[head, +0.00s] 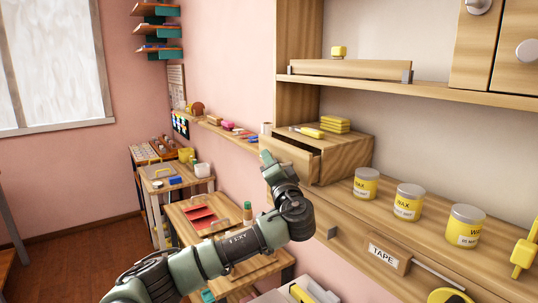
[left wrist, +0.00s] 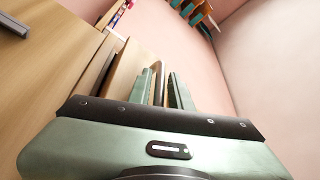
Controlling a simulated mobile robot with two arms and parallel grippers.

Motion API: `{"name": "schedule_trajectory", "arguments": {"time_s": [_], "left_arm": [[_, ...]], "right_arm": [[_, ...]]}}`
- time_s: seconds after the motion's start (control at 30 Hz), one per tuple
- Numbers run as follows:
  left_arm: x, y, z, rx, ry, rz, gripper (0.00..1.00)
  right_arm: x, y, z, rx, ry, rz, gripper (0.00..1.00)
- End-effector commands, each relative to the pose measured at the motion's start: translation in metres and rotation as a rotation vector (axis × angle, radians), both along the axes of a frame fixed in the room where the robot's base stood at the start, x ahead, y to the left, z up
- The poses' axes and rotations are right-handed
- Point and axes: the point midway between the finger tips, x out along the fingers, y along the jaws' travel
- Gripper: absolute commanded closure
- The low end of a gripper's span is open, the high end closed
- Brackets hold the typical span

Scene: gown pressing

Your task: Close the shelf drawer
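The shelf drawer (head: 306,160) is part of a small wooden box (head: 348,152) on the shelf counter. It is pulled out, and its dark inside shows from above. My left gripper (head: 267,158) is at the drawer's outer end, partly hiding it. In the left wrist view the two green fingers (left wrist: 163,90) stand apart, with a narrow wooden strip visible between them. The wooden drawer (left wrist: 124,72) shows just left of the fingers. I cannot tell whether the fingers touch it. My right gripper is in neither view.
Several wax jars (head: 408,201) stand on the counter right of the box. Yellow blocks (head: 335,124) and a yellow tube lie on top of the box. A narrow wall ledge (head: 222,130) with small items is behind the gripper.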

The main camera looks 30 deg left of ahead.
Motion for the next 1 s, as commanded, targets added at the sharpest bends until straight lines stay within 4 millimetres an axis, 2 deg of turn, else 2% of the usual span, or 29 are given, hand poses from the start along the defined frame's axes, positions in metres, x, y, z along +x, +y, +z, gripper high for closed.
{"name": "schedule_trajectory", "arguments": {"time_s": [0.33,0.4,1.0], "left_arm": [[0.0037,0.004,0.0,-0.001,0.001,-0.002,0.8],[0.0037,0.0038,0.0001,0.0,0.0,-0.001,1.0],[0.0036,0.0036,-0.0003,-0.001,0.001,-0.001,1.0]], "right_arm": [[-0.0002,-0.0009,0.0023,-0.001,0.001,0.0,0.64],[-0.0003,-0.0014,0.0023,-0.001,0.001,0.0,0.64],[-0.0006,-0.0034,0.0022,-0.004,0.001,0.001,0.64]]}}
